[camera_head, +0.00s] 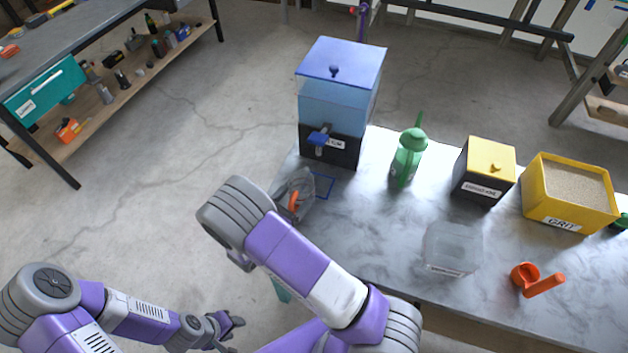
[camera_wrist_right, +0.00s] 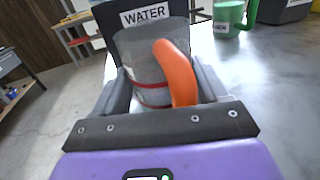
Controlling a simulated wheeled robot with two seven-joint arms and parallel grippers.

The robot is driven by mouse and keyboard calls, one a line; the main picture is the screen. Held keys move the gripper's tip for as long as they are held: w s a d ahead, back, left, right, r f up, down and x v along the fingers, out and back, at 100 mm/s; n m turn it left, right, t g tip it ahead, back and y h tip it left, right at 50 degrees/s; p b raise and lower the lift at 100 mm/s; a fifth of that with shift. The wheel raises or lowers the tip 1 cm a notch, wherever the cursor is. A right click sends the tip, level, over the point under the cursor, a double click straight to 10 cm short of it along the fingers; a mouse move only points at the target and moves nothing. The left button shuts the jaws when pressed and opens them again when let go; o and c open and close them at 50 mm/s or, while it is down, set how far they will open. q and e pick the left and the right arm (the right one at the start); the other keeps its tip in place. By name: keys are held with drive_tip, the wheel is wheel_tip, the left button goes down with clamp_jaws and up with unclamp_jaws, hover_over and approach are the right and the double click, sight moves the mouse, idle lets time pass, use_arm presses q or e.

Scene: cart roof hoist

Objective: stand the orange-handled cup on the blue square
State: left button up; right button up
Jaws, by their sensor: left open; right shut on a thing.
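The grey cup (camera_wrist_right: 135,55) has an orange handle (camera_wrist_right: 176,72) and red bands, and sits between the fingers of my right gripper (camera_wrist_right: 160,88). In the head view the cup and its orange handle (camera_head: 293,201) show at the table's left edge, partly hidden by my right arm. The blue square (camera_head: 331,187) is an outline on the table, just right of the cup and in front of the water dispenser. The cup covers or hides its left part. I cannot tell whether the cup touches the table. My left gripper (camera_head: 229,324) is open and empty, low at the bottom left.
The blue-lidded water dispenser (camera_head: 339,105) stands behind the square. A green jug (camera_head: 407,158), a yellow-topped box (camera_head: 484,172), a yellow grit bin (camera_head: 567,190), a clear container (camera_head: 452,248) and an orange scoop (camera_head: 535,280) stand further right.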

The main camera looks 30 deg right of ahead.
drive_tip(key=x, duration=0.4)
drive_tip(key=shift+w+d, duration=0.15)
drive_tip(key=shift+d, duration=0.05)
drive_tip(key=b+x, duration=0.1)
drive_tip(key=x, duration=0.3)
drive_tip(key=shift+d+f, duration=0.1)
drive_tip(key=shift+d, duration=0.05)
drive_tip(key=shift+f, duration=0.65)
drive_tip(key=shift+f, duration=0.1)
drive_tip(key=shift+f+b, duration=0.15)
drive_tip(key=shift+b, duration=0.2)
drive_tip(key=o, duration=1.1)
drive_tip(key=shift+c, duration=0.2)
